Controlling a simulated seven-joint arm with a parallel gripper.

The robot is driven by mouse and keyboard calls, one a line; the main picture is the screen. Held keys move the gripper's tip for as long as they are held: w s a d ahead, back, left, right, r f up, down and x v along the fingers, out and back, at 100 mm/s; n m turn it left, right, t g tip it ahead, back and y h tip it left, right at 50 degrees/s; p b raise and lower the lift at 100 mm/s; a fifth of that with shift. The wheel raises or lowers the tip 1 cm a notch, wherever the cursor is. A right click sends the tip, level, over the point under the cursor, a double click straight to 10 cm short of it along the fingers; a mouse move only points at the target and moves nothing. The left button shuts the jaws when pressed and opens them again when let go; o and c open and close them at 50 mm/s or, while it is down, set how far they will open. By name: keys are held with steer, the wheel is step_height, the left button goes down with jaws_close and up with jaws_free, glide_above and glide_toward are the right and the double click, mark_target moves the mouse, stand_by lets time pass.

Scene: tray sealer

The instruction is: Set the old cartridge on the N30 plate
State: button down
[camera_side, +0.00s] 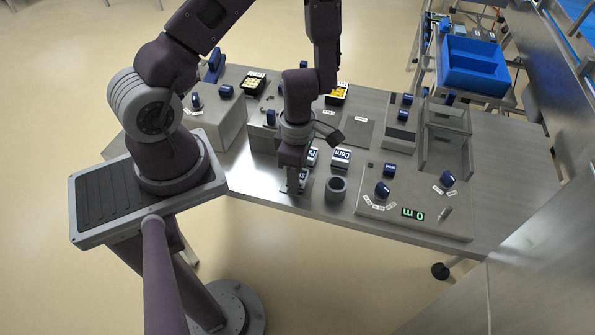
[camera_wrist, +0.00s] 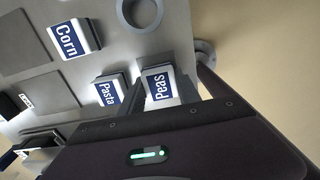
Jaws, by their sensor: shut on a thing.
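My gripper (camera_side: 294,187) points down at the table's front edge, left of a grey round cup. It is shut on a block labelled Peas (camera_wrist: 160,85), which sits between the fingers in the wrist view; only part of its label (camera_side: 303,176) shows in the side view. I cannot tell whether the block rests on the surface below. Blocks labelled Pasta (camera_wrist: 108,90) and Corn (camera_wrist: 70,39) stand beside it; Corn (camera_side: 341,158) also shows in the side view. A darker square plate (camera_side: 357,132) has a small tag, too small to read, so I cannot tell which plate is N30.
The grey cup (camera_side: 336,189) stands right of my gripper. A panel (camera_side: 410,228) with blue knobs and a green display is at the front right. A grey frame (camera_side: 445,135) stands behind it. A blue bin (camera_side: 474,67) is at the far right.

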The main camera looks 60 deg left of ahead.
steer(key=shift+f, duration=0.2)
steer(key=c, duration=0.8)
jaws_free()
steer(key=shift+o, duration=0.2)
steer(key=shift+r, duration=0.1)
steer(key=shift+r, duration=3.95)
